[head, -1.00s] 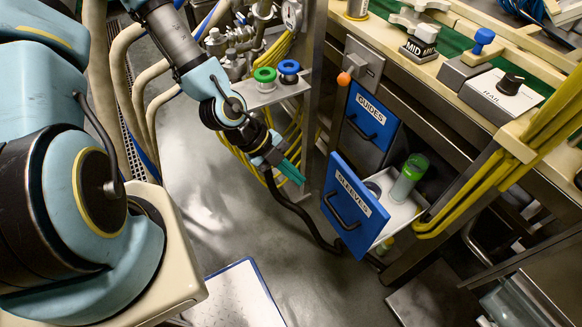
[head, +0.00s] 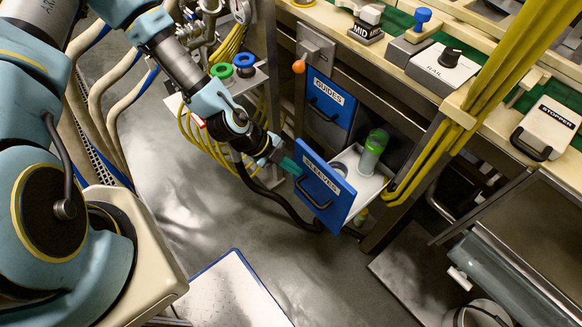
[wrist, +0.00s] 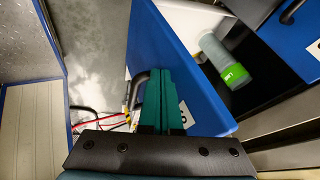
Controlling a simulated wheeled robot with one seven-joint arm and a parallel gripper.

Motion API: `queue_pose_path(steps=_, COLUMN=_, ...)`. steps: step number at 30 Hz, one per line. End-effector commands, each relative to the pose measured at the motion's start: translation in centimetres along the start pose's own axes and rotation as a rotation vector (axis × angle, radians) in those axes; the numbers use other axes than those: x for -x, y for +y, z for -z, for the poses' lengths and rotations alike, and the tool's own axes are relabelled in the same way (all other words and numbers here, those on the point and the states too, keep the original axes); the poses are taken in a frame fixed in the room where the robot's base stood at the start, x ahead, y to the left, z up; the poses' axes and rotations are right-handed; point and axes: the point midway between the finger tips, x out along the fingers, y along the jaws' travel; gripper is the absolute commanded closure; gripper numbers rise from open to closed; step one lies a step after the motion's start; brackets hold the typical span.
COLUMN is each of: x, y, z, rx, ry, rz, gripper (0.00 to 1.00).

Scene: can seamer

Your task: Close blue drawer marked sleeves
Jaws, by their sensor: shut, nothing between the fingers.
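The blue drawer marked SLEEVES (head: 327,186) stands pulled out under the bench, with a black bar handle on its front. A clear cylinder with a green cap (head: 373,150) stands in it, beside a grey ring-shaped part. My gripper (head: 291,166) is shut and empty, its teal fingers at the left edge of the drawer front. In the wrist view my gripper (wrist: 162,95) lies over the blue drawer front (wrist: 195,85), close to the dark handle (wrist: 138,88). Whether the fingers touch the front, I cannot tell.
The blue GUIDES drawer (head: 326,103) is shut, behind and above. A small shelf with green and blue rings (head: 222,72) stands left of it. Yellow pipes (head: 480,90) rise at the right. A black hose lies on the floor below my gripper. Open floor lies in front.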

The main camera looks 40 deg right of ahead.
Motion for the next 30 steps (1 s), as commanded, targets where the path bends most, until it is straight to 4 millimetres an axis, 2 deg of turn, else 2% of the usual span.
queue_pose_path(steps=7, x=-0.3, y=-0.4, z=0.0, rx=-0.001, ry=0.000, rz=0.000, gripper=1.00)
queue_pose_path(steps=13, x=-1.3, y=-2.0, z=-0.1, rx=-0.006, ry=-0.001, rz=0.000, gripper=1.00)
queue_pose_path(steps=30, x=-6.4, y=-11.1, z=-0.2, rx=-0.005, ry=-0.002, rz=0.003, gripper=1.00)
